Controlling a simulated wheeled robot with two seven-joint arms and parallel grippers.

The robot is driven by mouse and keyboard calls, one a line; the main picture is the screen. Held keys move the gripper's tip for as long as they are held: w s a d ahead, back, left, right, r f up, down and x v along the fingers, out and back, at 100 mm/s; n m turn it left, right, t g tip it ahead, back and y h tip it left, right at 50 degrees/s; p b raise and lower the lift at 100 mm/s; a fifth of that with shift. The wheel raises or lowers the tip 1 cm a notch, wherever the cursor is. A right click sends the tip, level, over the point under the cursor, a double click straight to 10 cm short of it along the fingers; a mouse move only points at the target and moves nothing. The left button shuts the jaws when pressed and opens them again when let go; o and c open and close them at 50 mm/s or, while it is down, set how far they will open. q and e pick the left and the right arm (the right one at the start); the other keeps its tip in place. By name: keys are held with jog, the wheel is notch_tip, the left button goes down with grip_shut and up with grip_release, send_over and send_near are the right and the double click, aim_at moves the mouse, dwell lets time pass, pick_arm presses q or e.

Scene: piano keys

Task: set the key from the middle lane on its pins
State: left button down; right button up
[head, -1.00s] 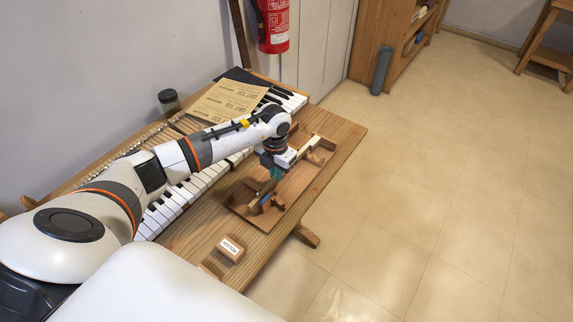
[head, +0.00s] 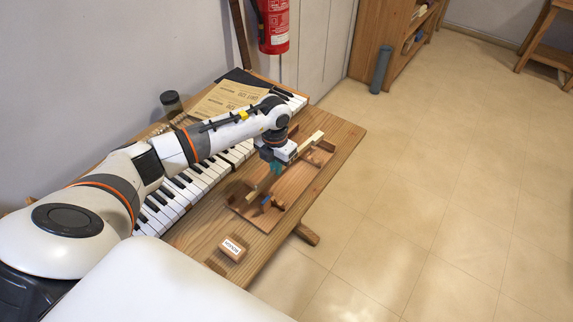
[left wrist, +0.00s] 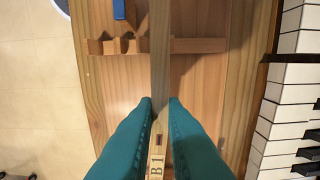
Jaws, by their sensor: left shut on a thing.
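My left gripper (head: 276,163) is shut on a long, slim wooden key (left wrist: 160,60) stamped "B1". The key runs lengthwise between the teal fingertips (left wrist: 160,103), and its pale far part (head: 312,142) sticks out past the gripper in the head view. The key is over the wooden tray (head: 258,214), whose notched rests (left wrist: 205,45) lie below it. The piano keyboard (head: 188,187) is to the left of the tray in the head view, partly hidden by my arm. I cannot make out the pins. My right gripper is not in view.
A small blue thing (left wrist: 119,10) lies by the tray's notches. A labelled block (head: 233,247) sits on the bench front. A dark jar (head: 171,102) and printed sheets (head: 225,98) lie at the back. A fire extinguisher (head: 273,25) hangs on the wall.

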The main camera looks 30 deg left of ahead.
pick_arm(q)
jog(key=shift+r+p, duration=1.65)
jog(key=shift+r, duration=0.8)
jog(key=shift+d, duration=0.1)
